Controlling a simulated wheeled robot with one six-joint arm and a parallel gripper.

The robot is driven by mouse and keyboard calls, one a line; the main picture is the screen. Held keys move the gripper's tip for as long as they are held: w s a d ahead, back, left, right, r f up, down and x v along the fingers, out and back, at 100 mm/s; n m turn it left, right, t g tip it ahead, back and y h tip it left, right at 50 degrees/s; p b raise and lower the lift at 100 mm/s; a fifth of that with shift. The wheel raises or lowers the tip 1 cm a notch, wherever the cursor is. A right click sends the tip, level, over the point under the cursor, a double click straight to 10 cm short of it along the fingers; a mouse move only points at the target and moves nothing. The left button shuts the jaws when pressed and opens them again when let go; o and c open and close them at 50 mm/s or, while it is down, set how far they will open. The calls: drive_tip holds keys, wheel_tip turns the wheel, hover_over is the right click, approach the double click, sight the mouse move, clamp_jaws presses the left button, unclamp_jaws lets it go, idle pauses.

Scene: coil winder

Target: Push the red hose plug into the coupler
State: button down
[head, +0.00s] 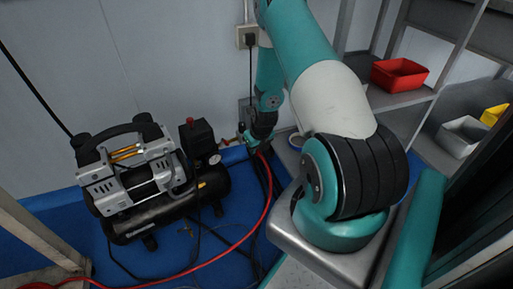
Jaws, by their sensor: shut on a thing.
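The red hose (267,195) runs from the lower left across the floor and rises to my gripper (255,139). My gripper points down at the right of the air compressor (128,190) and is shut on the hose's end. The plug itself is too small and too covered by the gripper to make out. Small fittings (230,143) stick out from the compressor's right side toward the gripper. I cannot tell which of them is the coupler, or whether the plug touches it.
Wall sockets (246,38) with a plugged black cable are behind my arm. Black cables lie on the blue floor (215,235). Shelves at the right hold a red bin (398,75), a grey bin (461,137) and a yellow bin (494,114).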

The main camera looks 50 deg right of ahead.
drive_tip(key=shift+w+d+r, duration=0.1)
drive_tip(key=shift+w+d, duration=0.05)
drive_tip(key=shift+w, duration=0.2)
drive_tip(key=shift+w+d, duration=0.1)
drive_tip(key=shift+w, duration=0.15)
drive_tip(key=c, duration=0.9)
unclamp_jaws()
drive_tip(key=shift+w, duration=0.1)
drive_tip(key=s+p+v, duration=0.1)
drive_tip(key=p+v, duration=0.6)
drive_tip(key=v, duration=1)
drive_tip(key=shift+r, duration=0.2)
